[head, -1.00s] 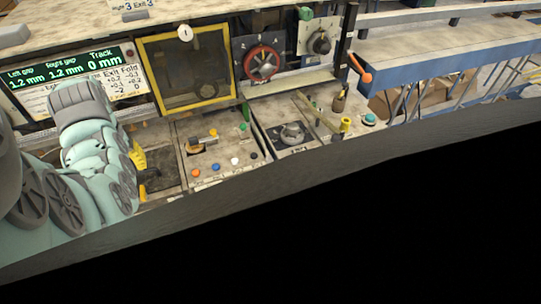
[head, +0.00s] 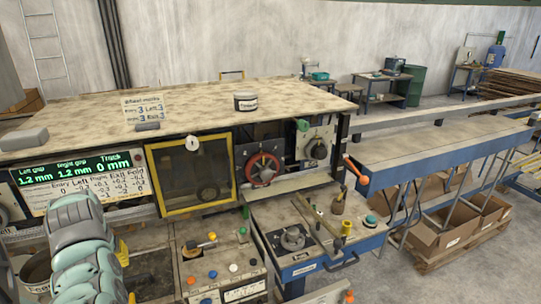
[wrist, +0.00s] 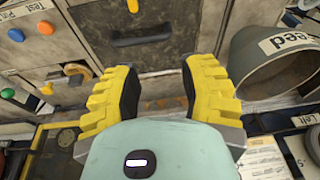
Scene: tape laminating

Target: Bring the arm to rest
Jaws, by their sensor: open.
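My gripper (wrist: 160,95) shows in the wrist view with two yellow fingers and black pads. They are spread wide apart with nothing between them, in front of a worn metal panel with a dark drawer (wrist: 128,35). In the head view my pale green arm is at the lower left, before the machine's display (head: 70,178). The gripper itself is mostly hidden behind the arm there; only a small yellow part (head: 122,252) shows. I cannot tell its exact distance from the panel.
The control panel (head: 222,262) has several coloured buttons. A yellow-framed window (head: 190,172) and a red handwheel (head: 263,169) are behind. A grey bin labelled "Feed" (wrist: 270,62) is close right of the fingers. Cardboard boxes (head: 445,232) stand at the right.

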